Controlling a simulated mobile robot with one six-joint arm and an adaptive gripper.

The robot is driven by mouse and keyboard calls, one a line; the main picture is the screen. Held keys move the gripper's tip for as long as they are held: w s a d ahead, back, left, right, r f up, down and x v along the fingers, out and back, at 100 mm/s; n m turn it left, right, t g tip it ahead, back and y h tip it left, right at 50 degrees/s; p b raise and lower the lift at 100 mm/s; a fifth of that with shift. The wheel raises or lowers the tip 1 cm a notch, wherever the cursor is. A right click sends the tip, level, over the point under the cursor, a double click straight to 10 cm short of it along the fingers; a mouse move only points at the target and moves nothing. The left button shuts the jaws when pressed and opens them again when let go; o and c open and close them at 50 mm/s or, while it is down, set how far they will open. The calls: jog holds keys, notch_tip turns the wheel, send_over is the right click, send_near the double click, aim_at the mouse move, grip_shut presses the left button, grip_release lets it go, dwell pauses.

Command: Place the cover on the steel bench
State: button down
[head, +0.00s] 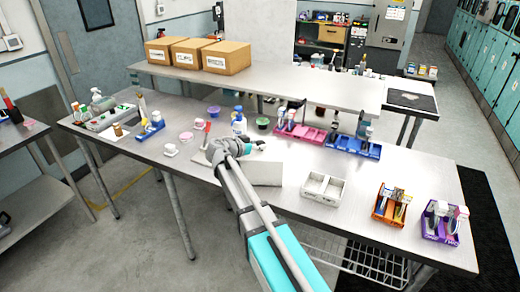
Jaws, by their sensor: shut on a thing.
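My gripper (252,147) is over the middle of the steel bench (350,190), at the far edge of a pale grey-white flat panel, which looks like the cover (264,174). The gripper is shut on it, though the fingertips are small and the contact is hard to see. My arm hides the panel's left part. The panel is at or just above the bench top; I cannot tell whether it touches.
A white divided tray (324,188) stands right of the panel. Orange (388,207) and purple (445,225) bins are farther right. Pink (300,133) and blue (352,147) bins stand behind. A red-handled tool (207,133) and white cups (171,149) are left. Bare bench lies in front of the cups.

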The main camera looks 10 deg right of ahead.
jog(key=shift+f, duration=0.25)
jog(key=shift+c, duration=1.2)
grip_release()
jog(key=shift+r, duration=0.2)
jog(key=shift+a+r, duration=0.1)
jog(key=p+v, duration=0.3)
jog(key=v, duration=0.8)
jog(key=shift+s+a+p, duration=0.2)
jog(key=shift+a+p, duration=0.15)
jog(key=shift+d, duration=0.1)
